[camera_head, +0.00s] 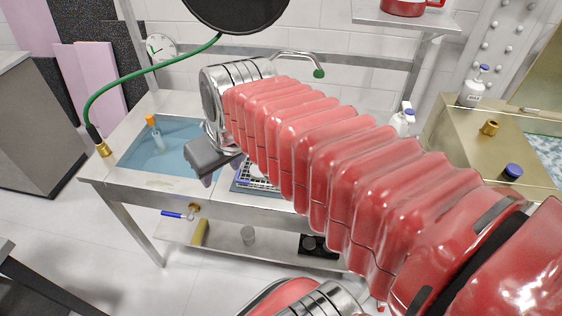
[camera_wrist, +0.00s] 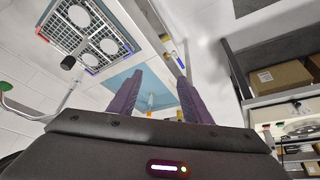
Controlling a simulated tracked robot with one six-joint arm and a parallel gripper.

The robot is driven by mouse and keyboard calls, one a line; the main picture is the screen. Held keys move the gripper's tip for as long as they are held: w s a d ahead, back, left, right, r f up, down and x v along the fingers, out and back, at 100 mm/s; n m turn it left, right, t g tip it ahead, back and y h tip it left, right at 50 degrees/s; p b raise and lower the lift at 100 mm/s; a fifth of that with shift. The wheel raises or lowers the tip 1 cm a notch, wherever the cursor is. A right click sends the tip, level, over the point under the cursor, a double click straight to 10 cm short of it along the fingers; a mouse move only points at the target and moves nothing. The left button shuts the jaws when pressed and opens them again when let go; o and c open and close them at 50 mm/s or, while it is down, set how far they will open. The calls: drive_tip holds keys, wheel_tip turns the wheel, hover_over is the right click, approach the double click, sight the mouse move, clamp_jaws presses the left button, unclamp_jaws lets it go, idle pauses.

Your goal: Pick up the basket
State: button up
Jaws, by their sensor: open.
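The basket (camera_head: 255,176) is a white wire grid with a blue edge. In the head view it sits in the right part of the sink table, partly hidden behind my gripper and red arm. In the wrist view the basket (camera_wrist: 88,36) is at the upper left, with several round pale shapes in it and red and blue edges. My gripper (camera_head: 207,180) is grey in the head view, above the table just left of the basket. In the wrist view its two purple fingers (camera_wrist: 160,85) are apart with nothing held between them. The basket lies outside the fingers.
The blue sink basin (camera_head: 160,148) holds an orange-capped bottle (camera_head: 154,132). A green hose (camera_head: 140,68) arches over the table's left. A green-tipped faucet (camera_head: 300,60) stands behind. A white pump bottle (camera_head: 403,118) is right of my arm. The lower shelf (camera_head: 273,250) holds small items.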

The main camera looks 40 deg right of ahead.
drive_tip(key=w+d, duration=0.3)
drive_tip(key=d, duration=1)
drive_tip(key=w+d+m, duration=0.1)
drive_tip(key=w+d, duration=0.3)
drive_tip(key=d, duration=0.9)
drive_tip(key=shift+d+g, duration=0.15)
drive_tip(key=shift+g, duration=0.15)
drive_tip(key=x, duration=0.8)
drive_tip(key=shift+f, duration=0.3)
drive_tip(key=shift+w+d, duration=0.1)
drive_tip(key=shift+d, duration=0.05)
drive_tip(key=shift+s+x, duration=0.2)
drive_tip(key=shift+x, duration=2.4)
drive_tip(key=shift+d+f, duration=0.1)
